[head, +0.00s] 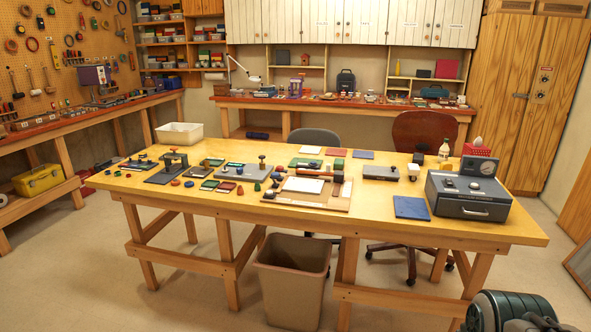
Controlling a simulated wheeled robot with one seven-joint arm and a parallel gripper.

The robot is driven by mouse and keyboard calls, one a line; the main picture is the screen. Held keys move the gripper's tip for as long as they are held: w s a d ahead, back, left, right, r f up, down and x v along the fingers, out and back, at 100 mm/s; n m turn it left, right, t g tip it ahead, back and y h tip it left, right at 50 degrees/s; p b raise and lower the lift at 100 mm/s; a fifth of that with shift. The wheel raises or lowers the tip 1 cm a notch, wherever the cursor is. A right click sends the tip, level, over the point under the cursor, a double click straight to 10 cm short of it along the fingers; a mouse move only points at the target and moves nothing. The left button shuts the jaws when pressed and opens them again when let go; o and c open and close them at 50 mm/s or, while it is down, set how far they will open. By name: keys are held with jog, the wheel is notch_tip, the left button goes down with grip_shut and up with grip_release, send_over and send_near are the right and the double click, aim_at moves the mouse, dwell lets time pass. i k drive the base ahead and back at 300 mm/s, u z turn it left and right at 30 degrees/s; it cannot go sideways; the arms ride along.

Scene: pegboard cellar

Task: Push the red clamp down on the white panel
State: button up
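A white panel (303,185) lies flat on a tan wooden board (325,203) near the middle of the wooden table. A small reddish part (338,176) stands at the panel's back right corner and may be the red clamp. It is too small to tell whether it is raised or touches the panel. A dark bar with pale parts lies along the board's front left edge. My gripper is not in view. A dark rounded body at the bottom right corner may be part of my arm.
Small plates and knobs crowd the table (485,232) left of the board. A brown bin (292,280) stands before the table. Two chairs stand behind it.

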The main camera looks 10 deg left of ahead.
aim_at(279, 169)
jog(key=u, duration=0.75)
jog(key=i, duration=1.15)
jog(key=u, duration=0.65)
jog(key=i, duration=1.4)
jog(key=z, duration=0.75)
jog(key=i, duration=0.45)
jog(key=z, duration=0.25)
